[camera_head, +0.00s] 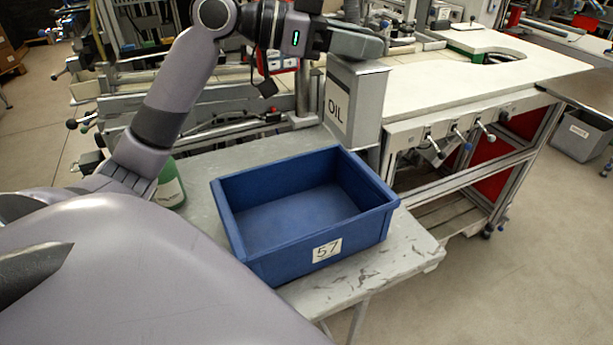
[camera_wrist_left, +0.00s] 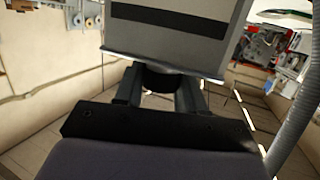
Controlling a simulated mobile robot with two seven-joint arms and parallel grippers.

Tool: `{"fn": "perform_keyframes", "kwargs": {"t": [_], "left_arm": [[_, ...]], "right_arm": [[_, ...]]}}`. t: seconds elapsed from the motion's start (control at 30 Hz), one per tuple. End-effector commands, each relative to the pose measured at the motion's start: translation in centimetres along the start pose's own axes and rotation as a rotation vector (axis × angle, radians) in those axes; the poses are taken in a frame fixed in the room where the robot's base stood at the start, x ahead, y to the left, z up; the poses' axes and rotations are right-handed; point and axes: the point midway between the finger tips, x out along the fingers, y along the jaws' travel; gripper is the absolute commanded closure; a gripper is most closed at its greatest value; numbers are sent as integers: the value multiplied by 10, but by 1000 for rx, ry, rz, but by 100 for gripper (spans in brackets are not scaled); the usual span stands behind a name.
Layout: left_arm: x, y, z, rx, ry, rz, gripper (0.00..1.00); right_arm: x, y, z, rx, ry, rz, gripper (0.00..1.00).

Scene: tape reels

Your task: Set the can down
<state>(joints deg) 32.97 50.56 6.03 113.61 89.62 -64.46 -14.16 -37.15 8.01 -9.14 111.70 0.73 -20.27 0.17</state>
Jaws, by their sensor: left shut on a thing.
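The can (camera_head: 357,105) is a grey box-shaped oil can with an "OIL" label, upright behind the blue bin in the head view. My left gripper (camera_head: 352,42) is shut on its top. In the left wrist view the can (camera_wrist_left: 165,38) fills the upper middle, between and beyond my gripper's fingers (camera_wrist_left: 160,88). My right gripper is not in view.
An empty blue bin (camera_head: 330,250) marked 57 takes up much of the table. A green bottle (camera_head: 170,188) stands left of it, partly hidden by my arm. A white-topped workbench (camera_head: 460,85) stands behind right. The table's front right corner is clear.

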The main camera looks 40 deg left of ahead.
Motion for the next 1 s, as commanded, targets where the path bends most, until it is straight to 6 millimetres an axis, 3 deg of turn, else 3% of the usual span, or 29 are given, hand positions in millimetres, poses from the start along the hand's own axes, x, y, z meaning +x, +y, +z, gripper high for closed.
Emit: {"fn": "perform_keyframes", "kwargs": {"t": [0.27, 0.8, 1.0], "left_arm": [[2, 0, 8, -2, 2, 1, 100], [25, 0, 125, -7, 3, 1, 100], [30, 0, 150, -1, 3, -1, 100]], "right_arm": [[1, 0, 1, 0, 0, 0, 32], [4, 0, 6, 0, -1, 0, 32], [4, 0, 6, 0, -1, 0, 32]]}}
